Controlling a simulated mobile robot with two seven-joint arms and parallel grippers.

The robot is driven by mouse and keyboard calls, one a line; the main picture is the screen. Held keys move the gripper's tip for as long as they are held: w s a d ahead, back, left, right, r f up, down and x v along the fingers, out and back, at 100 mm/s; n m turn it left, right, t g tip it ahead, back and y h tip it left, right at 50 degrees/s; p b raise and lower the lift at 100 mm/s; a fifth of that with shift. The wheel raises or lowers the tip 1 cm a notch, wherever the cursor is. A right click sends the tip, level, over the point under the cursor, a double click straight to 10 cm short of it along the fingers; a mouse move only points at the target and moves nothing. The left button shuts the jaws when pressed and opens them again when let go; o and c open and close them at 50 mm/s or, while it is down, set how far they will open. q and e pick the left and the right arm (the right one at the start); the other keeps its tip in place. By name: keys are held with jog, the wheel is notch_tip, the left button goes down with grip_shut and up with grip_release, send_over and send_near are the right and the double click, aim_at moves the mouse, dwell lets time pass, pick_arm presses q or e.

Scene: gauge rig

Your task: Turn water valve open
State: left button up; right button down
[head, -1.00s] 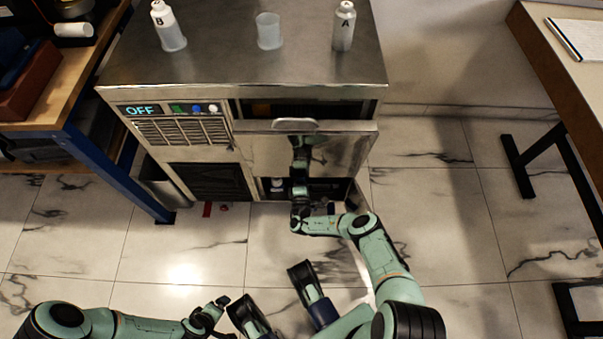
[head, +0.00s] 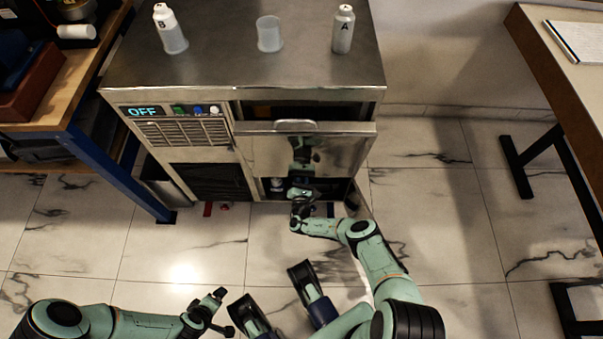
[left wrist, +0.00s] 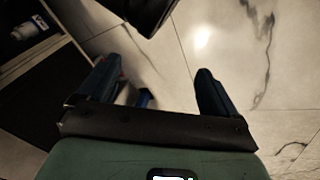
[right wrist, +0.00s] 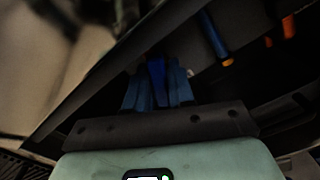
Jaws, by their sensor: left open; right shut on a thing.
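The steel machine (head: 235,95) stands ahead with its lower right compartment open. My right gripper (head: 303,188) reaches into that opening. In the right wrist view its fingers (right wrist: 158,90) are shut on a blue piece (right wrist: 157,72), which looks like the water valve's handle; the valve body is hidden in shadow. My left gripper (head: 226,311) is open and empty, low over the floor in front of the machine. The left wrist view shows its fingers (left wrist: 155,85) wide apart with nothing between them.
Bottle B (head: 169,28), a clear cup (head: 269,34) and bottle A (head: 343,29) stand on the machine. Its steel flap (head: 300,150) hangs above my right gripper. A blue-legged bench (head: 115,170) is left, a table (head: 560,60) right.

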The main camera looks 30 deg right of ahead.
pick_arm(q)
jog(key=shift+s+d+r+p, duration=0.4)
jog(key=shift+s+r, duration=0.1)
jog(key=shift+s, duration=0.2)
pick_arm(e)
jog(key=n, duration=0.5)
jog(key=shift+n, duration=0.3)
jog(key=c, duration=1.1)
grip_release()
pick_arm(q)
jog(key=shift+g, duration=0.3)
